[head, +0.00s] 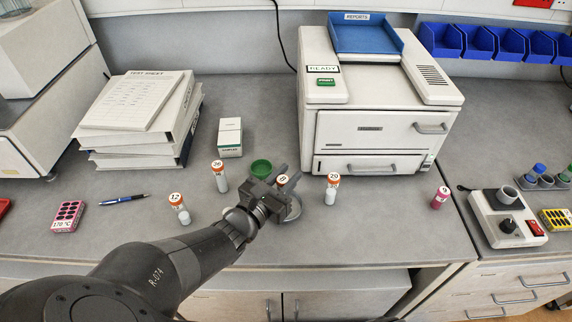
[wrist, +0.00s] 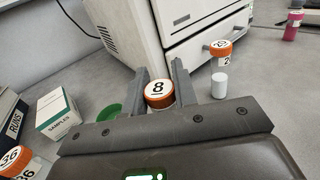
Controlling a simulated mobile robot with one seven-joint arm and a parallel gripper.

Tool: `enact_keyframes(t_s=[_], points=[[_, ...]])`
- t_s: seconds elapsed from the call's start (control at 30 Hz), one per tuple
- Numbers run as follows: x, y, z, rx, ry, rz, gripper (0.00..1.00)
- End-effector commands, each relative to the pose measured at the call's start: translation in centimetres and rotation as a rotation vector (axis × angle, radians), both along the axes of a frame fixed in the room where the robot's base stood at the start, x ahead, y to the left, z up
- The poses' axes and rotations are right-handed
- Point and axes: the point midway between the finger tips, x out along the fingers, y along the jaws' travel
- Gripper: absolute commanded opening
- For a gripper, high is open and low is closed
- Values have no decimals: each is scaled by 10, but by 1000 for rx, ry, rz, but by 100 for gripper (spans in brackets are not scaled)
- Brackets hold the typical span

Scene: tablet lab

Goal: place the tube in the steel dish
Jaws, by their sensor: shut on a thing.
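My gripper (head: 284,180) is shut on a tube with an orange cap marked 8 (head: 282,181). In the wrist view the cap (wrist: 158,92) shows between the two fingers (wrist: 160,72); the tube's lower part is mostly hidden. The steel dish (head: 295,212) shows as a grey curved rim below and just right of my gripper in the head view, partly covered by it. I cannot tell whether the tube touches the dish. The dish is not clear in the wrist view.
Orange-capped tubes stand at left (head: 219,178), front left (head: 179,209) and right (head: 332,188). A green bowl (head: 261,168) is close behind my gripper. A samples box (head: 230,137) and a white machine (head: 375,120) stand behind. A pink tube (head: 440,198) is farther right.

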Motion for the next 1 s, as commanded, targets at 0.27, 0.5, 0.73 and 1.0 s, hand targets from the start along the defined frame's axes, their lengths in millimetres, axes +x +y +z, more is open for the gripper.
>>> enact_keyframes(t_s=[0.27,0.5,0.73,1.0], points=[[0,-1,-8,1,1,-1,1],[0,-1,-9,1,1,-1,1],[0,0,-10,1,1,-1,40],[0,0,-10,1,1,0,48]])
